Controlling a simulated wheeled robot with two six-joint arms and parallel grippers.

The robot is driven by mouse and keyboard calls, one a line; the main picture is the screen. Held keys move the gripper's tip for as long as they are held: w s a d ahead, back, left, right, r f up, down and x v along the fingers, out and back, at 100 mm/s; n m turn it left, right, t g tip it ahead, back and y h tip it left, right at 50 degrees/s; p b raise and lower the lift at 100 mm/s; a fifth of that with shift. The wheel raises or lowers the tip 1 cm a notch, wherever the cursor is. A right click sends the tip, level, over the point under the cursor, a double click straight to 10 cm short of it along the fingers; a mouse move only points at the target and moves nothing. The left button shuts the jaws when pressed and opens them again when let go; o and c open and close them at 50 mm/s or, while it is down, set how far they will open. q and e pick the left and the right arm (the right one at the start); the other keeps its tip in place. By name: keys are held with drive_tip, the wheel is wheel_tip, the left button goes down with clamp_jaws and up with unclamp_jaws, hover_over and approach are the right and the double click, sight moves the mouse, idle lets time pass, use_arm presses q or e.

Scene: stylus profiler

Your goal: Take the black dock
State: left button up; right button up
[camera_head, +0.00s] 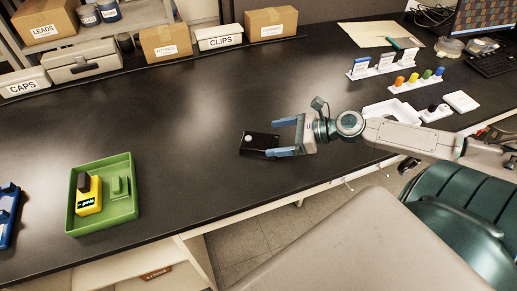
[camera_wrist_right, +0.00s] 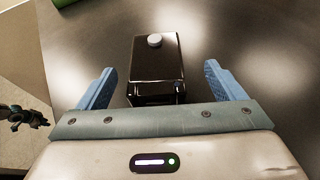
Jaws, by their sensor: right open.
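The black dock (camera_head: 256,143) is a small dark box with a round light-grey knob on top. It lies on the black bench top near the front edge, in the middle of the head view. My right gripper (camera_head: 279,137) comes from the right with its blue fingers open around the near end of the dock. In the right wrist view the dock (camera_wrist_right: 157,68) stands between the spread fingers of the gripper (camera_wrist_right: 160,88), with a gap on both sides. The left gripper is not in view.
A green tray (camera_head: 128,211) with a yellow device stands at the left front. Boxes, including the CLIPS box (camera_head: 219,37), line the back. Coloured pegs (camera_head: 413,79) and a white tray (camera_head: 392,110) are at the right. The bench between is clear.

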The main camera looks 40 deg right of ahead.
sight(263, 141)
drive_tip(key=shift+w+a+f+b, duration=0.2)
drive_tip(key=shift+w+a+b, duration=0.05)
drive_tip(key=shift+w+b, duration=0.05)
drive_tip(key=shift+w, duration=0.1)
drive_tip(key=shift+w+a+f, duration=0.2)
drive_tip(key=shift+a, duration=0.3)
drive_tip(key=shift+w+a+f, duration=0.2)
drive_tip(key=shift+w+a, duration=0.05)
drive_tip(key=shift+a, duration=0.15)
drive_tip(key=shift+w+a+f, duration=0.15)
drive_tip(key=shift+w+a, duration=0.05)
drive_tip(key=shift+a, duration=0.2)
drive_tip(key=shift+x, duration=1.1)
drive_tip(key=shift+f, duration=0.15)
drive_tip(key=c, duration=1.2)
drive_tip(key=shift+o, duration=0.2)
